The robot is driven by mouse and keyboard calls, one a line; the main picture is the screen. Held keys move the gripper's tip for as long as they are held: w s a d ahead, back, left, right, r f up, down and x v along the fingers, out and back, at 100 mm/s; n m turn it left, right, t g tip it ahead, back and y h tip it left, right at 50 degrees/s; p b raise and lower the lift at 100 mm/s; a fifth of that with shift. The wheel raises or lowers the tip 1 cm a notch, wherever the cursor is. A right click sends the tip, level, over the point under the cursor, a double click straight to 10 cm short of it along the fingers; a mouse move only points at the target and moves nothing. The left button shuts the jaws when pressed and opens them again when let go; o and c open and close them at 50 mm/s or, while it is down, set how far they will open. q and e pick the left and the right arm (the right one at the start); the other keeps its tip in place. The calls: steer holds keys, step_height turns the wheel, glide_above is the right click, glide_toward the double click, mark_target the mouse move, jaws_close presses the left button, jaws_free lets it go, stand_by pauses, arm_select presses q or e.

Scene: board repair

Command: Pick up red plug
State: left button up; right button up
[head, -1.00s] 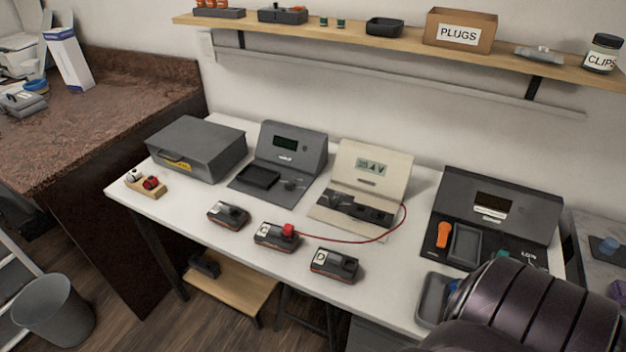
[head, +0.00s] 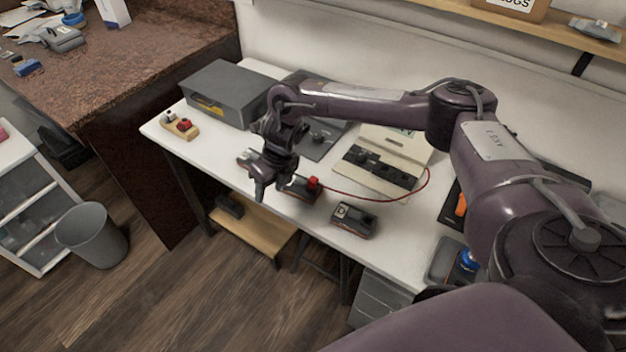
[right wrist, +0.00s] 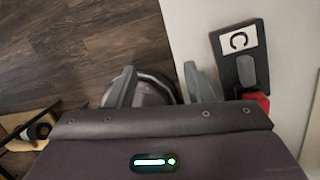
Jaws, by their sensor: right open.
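The red plug (head: 314,183) sits on the right end of the middle dark module (head: 303,192) at the table's front. A red cable runs from it to the beige device (head: 378,172). My right gripper (head: 262,190) is open and hangs just left of that module, partly covering it. In the right wrist view the fingers (right wrist: 159,88) are apart, with a module labelled C (right wrist: 232,60) to their right. The red plug (right wrist: 258,101) shows there at the right, partly hidden by the gripper body. My left gripper is not in view.
Module D (head: 352,220) lies to the right, and another module (head: 244,158) is partly hidden behind my gripper. A wooden block (head: 182,128) with a white and a red piece stands at the table's left end. A grey case (head: 225,92) is behind.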

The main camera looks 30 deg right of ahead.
mark_target(315, 180)
steer(key=s+d+r, duration=0.1)
steer(key=d+r, duration=0.1)
steer(key=d, duration=0.1)
steer(key=s+d+r+n+g+h, duration=0.1)
steer(key=d+r, duration=0.1)
steer(key=d, duration=0.2)
steer(key=s+d+r+n+h, duration=0.1)
steer(key=d+r, duration=0.2)
steer(key=d, duration=0.1)
steer(key=shift+d, duration=0.15)
steer(key=f, duration=0.2)
steer(key=f+p, duration=0.1)
steer(key=f, duration=0.2)
steer(key=f+p, duration=0.1)
steer(key=f, duration=0.1)
steer(key=shift+w+f, duration=0.25)
steer(key=shift+w, duration=0.05)
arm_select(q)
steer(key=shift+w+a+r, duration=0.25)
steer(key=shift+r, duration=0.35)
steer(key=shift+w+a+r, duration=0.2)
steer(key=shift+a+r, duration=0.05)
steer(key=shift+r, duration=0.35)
arm_select(e)
jaws_close()
steer(key=shift+r, duration=0.1)
